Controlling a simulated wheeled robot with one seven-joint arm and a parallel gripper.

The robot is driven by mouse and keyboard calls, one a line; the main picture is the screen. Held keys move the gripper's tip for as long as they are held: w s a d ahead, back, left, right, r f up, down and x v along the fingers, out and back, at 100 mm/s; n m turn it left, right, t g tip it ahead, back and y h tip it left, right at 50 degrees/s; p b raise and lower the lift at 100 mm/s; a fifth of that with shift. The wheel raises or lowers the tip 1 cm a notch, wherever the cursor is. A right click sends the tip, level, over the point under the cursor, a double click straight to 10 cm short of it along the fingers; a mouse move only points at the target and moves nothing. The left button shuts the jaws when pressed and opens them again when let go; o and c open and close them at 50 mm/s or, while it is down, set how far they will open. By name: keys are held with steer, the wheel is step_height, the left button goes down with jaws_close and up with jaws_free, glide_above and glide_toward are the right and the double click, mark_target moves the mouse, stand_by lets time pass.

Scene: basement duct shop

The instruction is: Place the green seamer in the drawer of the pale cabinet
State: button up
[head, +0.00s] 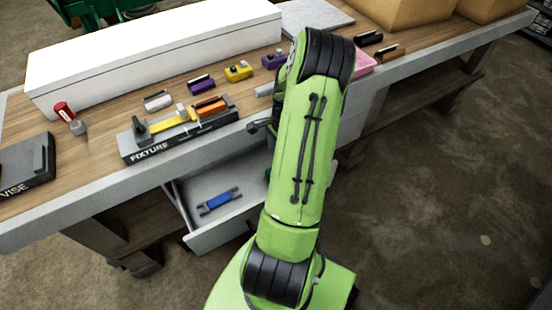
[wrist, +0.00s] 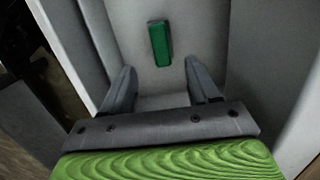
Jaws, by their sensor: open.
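The green seamer (wrist: 159,43) lies in the wrist view on a pale grey floor between pale walls, which looks like the inside of the drawer. My gripper (wrist: 160,70) is open, its two fingers apart. The seamer shows just beyond the fingertips and no finger visibly touches it. In the head view the pale cabinet's drawer (head: 196,241) is pulled out below the bench. A blue tool (head: 219,201) with grey ends lies in it. My arm hides my gripper and much of the drawer's right side there.
On the wooden bench are a long white box (head: 150,60), a fixture (head: 180,131) with yellow and orange parts, a red-handled tool (head: 69,117), a vise plate (head: 25,165) and several small coloured tools. The bench edge overhangs the drawer. Floor to the right is clear.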

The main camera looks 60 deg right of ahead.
steer(key=w+a+r+n+h, duration=0.1)
steer(key=w+a+r+n, duration=0.35)
steer(key=a+r, duration=0.35)
steer(key=w+a+r+n+h, duration=0.25)
steer(key=a+r+n, duration=0.4)
steer(key=r, duration=0.35)
steer(key=s+a+r+n+t+y, duration=0.1)
steer(key=s+a+r+n, duration=0.3)
steer(key=a, duration=0.5)
steer(key=s+a+r+n+t+y, duration=0.1)
steer(key=s+a+r+n+t, duration=0.2)
steer(key=a+n, duration=0.6)
steer(key=shift+s+a+r+t, duration=0.4)
steer(key=shift+s+a+r, duration=0.1)
steer(key=shift+s, duration=0.65)
